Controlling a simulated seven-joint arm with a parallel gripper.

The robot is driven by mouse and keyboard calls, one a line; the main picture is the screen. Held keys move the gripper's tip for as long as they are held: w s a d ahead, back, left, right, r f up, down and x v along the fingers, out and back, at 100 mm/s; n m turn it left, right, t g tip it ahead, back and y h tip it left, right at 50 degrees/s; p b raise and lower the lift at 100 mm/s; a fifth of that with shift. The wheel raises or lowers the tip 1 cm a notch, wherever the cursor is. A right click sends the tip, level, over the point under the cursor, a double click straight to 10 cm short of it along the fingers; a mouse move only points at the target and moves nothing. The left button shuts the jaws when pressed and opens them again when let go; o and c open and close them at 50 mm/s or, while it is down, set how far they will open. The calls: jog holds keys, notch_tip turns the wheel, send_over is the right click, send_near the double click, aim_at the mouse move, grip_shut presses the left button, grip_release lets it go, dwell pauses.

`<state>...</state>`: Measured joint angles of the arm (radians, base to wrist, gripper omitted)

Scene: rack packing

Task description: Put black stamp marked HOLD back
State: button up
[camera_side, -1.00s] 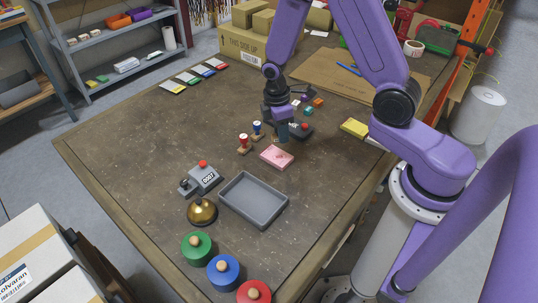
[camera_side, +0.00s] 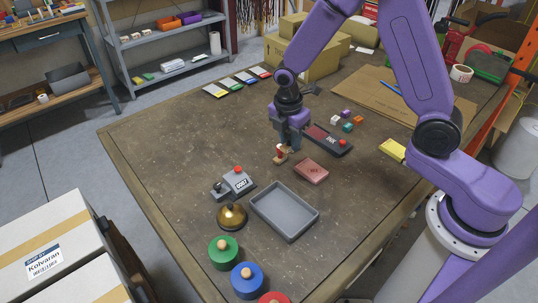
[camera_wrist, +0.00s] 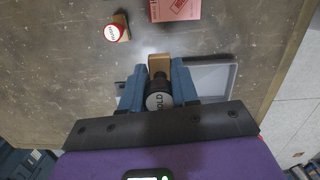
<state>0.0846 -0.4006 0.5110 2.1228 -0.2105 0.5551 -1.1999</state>
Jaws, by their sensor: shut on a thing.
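The black stamp marked HOLD (camera_wrist: 158,101) is between the fingers of my gripper (camera_wrist: 157,92) in the wrist view. Its dark round top faces the camera and reads "OLD", the rest being covered. Its wooden base (camera_wrist: 159,62) shows beyond the fingers. Whether the held stamp touches the table is unclear.
A dark ink box (camera_side: 327,139) lies right of my gripper, a pink pad (camera_side: 312,171) in front. A grey tray (camera_side: 263,214), a counter (camera_side: 234,185) and a brass bell (camera_side: 232,217) stand nearer. Coloured cubes (camera_side: 347,127) lie behind. The table's left is mostly clear.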

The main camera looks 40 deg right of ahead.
jog(key=w+f, duration=0.4)
jog(key=w+a+f, duration=0.1)
jog(key=w+f, duration=0.1)
jog(key=w, duration=0.1)
jog(key=shift+f, duration=0.25)
jog(key=shift+w+f, duration=0.15)
jog(key=shift+f, duration=1.6)
jog(key=shift+f, duration=0.6)
jog(key=o, duration=0.9)
jog(key=shift+c, duration=0.2)
